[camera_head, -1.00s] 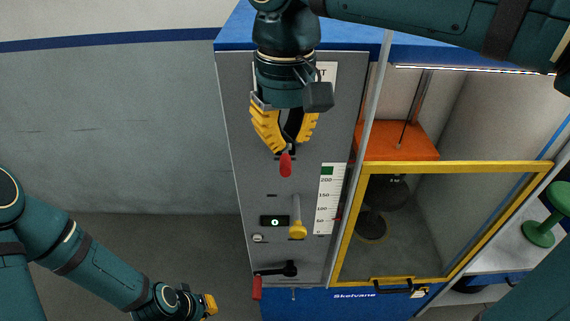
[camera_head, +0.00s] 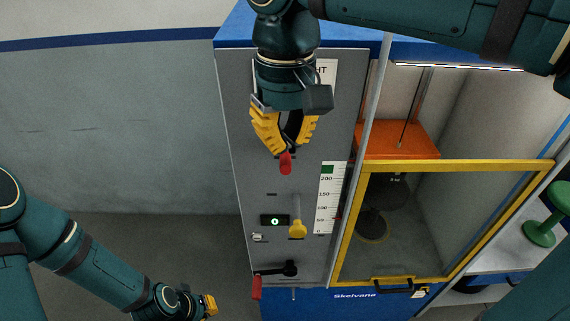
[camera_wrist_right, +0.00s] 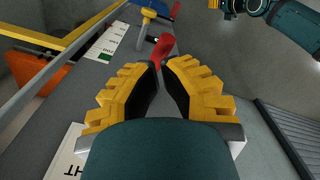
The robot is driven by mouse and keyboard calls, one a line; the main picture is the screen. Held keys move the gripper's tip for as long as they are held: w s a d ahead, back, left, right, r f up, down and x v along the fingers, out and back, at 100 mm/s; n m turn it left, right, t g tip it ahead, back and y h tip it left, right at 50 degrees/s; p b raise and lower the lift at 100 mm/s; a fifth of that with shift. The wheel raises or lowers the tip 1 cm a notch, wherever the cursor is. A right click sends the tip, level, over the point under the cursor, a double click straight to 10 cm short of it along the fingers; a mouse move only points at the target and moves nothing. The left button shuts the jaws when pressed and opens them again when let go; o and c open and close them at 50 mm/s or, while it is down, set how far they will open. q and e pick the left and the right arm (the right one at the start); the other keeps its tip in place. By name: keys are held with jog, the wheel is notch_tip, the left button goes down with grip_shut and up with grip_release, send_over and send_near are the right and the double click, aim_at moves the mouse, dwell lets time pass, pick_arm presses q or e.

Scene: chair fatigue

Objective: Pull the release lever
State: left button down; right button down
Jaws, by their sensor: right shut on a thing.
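My right gripper (camera_head: 286,153) is in front of the upper part of the grey machine panel (camera_head: 262,180), fingers pointing down. It is shut on a red-handled lever (camera_head: 286,166); only the red end shows below the yellow fingertips. In the right wrist view the red handle (camera_wrist_right: 162,48) stands out between the fingertips (camera_wrist_right: 161,66). A second lever with a red handle (camera_head: 257,287) and black arm sits at the panel's bottom. The labels do not show which lever is the release. My left gripper (camera_head: 210,305) is low at the left, apart from the machine; its fingers are too small to read.
The panel also has a yellow knob (camera_head: 297,230), a small display (camera_head: 275,220) and a white scale (camera_head: 330,198). To the right is a yellow-framed clear door (camera_head: 455,167) with an orange block (camera_head: 402,140) and dark weights (camera_head: 372,225) behind. Floor left of the panel is clear.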

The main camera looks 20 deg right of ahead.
jog(key=shift+f+b, duration=0.8)
jog(key=shift+f, duration=0.5)
jog(key=shift+f+b, duration=1.7)
jog(key=shift+f, duration=0.8)
jog(key=r+p, duration=0.2)
jog(key=s+r+p, duration=0.1)
jog(key=r+p, duration=0.1)
jog(key=r, duration=0.1)
jog(key=shift+a+r+p, duration=0.15)
jog(key=shift+r+p, duration=0.05)
jog(key=shift+p, duration=0.2)
jog(key=r+p, duration=0.1)
jog(key=r, duration=0.1)
jog(key=s+r+p, duration=0.1)
jog(key=r+p, duration=0.1)
jog(key=shift+a, duration=0.1)
jog(key=shift+f, duration=0.1)
